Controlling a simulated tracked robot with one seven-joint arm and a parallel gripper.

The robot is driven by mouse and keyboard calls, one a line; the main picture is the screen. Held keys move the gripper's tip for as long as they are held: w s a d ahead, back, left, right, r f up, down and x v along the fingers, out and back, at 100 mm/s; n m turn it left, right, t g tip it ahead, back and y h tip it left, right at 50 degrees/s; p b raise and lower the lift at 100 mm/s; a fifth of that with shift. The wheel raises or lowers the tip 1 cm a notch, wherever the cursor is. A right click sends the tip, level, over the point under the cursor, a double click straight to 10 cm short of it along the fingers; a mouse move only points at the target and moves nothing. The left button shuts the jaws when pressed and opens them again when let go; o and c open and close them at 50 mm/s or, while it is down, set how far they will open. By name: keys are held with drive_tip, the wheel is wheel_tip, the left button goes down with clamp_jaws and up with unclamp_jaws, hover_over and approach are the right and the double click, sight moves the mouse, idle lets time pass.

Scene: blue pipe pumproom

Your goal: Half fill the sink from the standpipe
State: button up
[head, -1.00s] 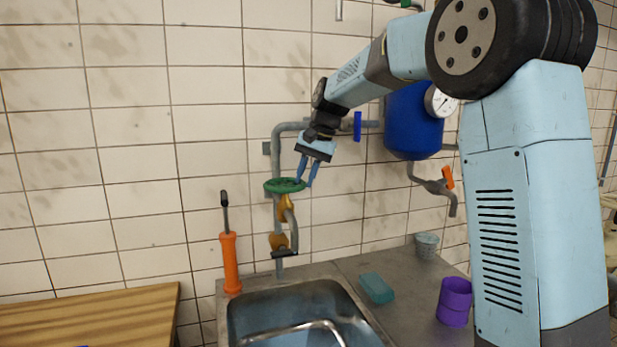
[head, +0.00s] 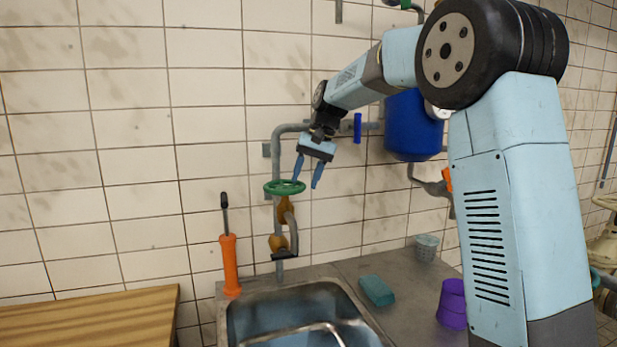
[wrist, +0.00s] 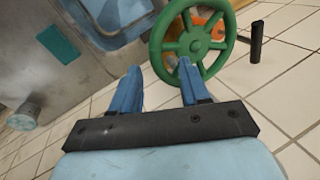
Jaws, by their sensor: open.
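The standpipe (head: 277,160) is a grey pipe on the tiled wall with a green handwheel (head: 284,187) and a brass valve body (head: 285,212) above the sink. The steel sink (head: 245,293) sits in the counter below; its basin looks blue inside. My gripper (head: 308,184) is open, its blue fingers pointing down just above the handwheel's right side. In the wrist view the green handwheel (wrist: 191,42) lies beyond the fingertips (wrist: 160,75), which reach near its lower rim. Whether they touch it is unclear. Water in the sink cannot be made out.
A teal sponge (head: 376,290), a purple cup (head: 452,304) and a grey bucket (head: 427,247) stand on the counter. An orange-handled tool (head: 230,262) stands left of the sink. A blue tank (head: 410,128) and a blue-handled valve (head: 357,127) are on the wall. A wooden table (head: 90,318) is at left.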

drive_tip(key=v, duration=1.3)
drive_tip(key=shift+r, duration=0.3)
drive_tip(key=shift+d, duration=0.1)
drive_tip(key=shift+c, duration=0.4)
idle(2.6)
